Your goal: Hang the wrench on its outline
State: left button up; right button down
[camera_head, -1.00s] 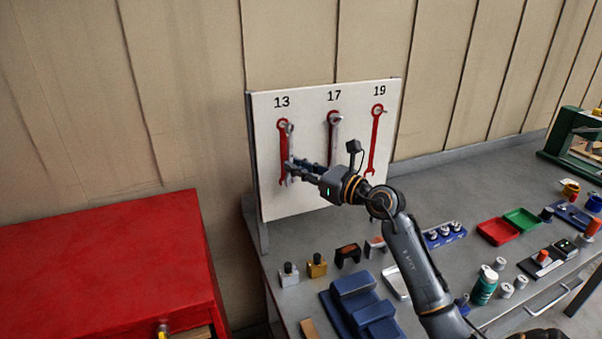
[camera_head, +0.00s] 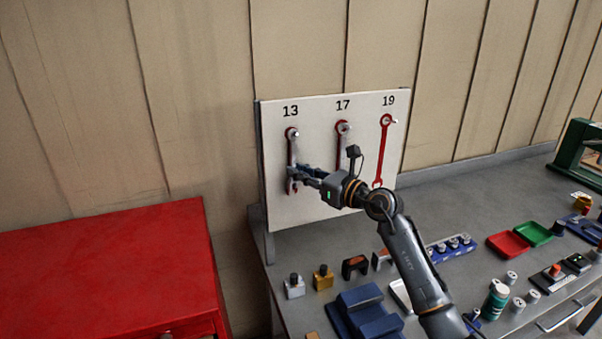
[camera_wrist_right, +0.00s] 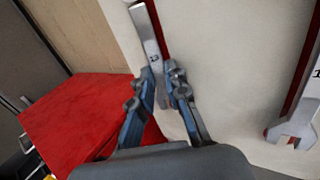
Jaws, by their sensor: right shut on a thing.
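A white board (camera_head: 322,200) stands upright with red wrench outlines under the numbers 13, 17 and 19. My right gripper (camera_head: 295,174) is shut on a silver wrench (camera_head: 292,152) at the 13 outline. The wrench is upright, ring end up, and covers most of the red. In the right wrist view, the wrench shaft (camera_wrist_right: 150,35) lies between my fingertips (camera_wrist_right: 163,78), with red showing along its right edge. I cannot tell whether its ring is on the peg. Another wrench (camera_head: 342,145) hangs on the 17 outline. The 19 outline (camera_head: 383,150) is bare red.
A grey bench (camera_head: 440,190) runs below the board, with blue blocks (camera_head: 362,310), a red tray (camera_head: 508,244) and a green tray (camera_head: 533,233). A red cabinet (camera_head: 110,260) stands at left. The board's left side is free.

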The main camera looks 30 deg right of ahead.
jog(key=c, duration=1.3)
grip_release()
jog(key=shift+o, duration=0.2)
jog(key=shift+s, duration=0.1)
jog(key=v, duration=1.2)
jog(key=shift+a, duration=0.1)
